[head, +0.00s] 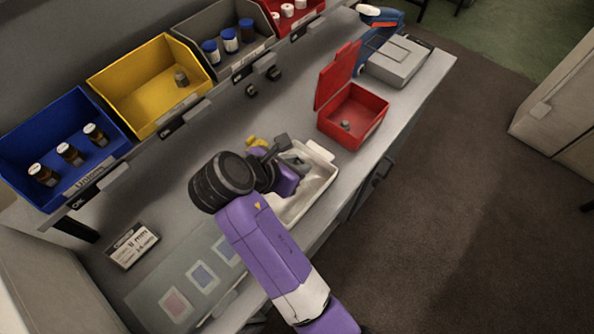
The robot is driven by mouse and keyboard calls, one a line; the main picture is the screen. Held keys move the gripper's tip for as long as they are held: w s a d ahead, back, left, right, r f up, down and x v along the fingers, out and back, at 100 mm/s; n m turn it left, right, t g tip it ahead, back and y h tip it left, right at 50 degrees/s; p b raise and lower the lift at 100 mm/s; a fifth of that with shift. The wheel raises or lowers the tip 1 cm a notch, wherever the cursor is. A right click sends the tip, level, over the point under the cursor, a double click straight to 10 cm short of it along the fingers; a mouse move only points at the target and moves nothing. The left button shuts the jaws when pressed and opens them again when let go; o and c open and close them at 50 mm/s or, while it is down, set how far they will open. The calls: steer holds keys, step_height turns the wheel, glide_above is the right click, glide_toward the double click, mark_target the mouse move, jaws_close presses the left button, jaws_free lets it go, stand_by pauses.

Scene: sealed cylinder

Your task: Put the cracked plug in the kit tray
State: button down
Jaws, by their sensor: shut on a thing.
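A white tray (322,153), which looks like the kit tray, lies on the bench, partly covered by my arm. My gripper (284,152) is over the tray's left part, seen from behind and side. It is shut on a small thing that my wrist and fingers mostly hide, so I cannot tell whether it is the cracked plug. A grey-green shape (296,158) shows by the fingertips; I cannot tell if it is held or lies in the tray. A small grey plug-like piece (181,78) sits in the yellow bin (128,85). Another grey piece (346,125) lies in the open red box (366,130).
Blue (45,125), grey (212,20) and red bins stand along the back with bottles and jars. A yellow object (257,142) is just behind my gripper. A grey case (398,62) stands far right. A label card (132,245) and patterned mat (150,290) lie left.

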step_height(320, 180, down, 4)
steer(key=c, duration=1.2)
jaws_free()
steer(key=v, duration=1.2)
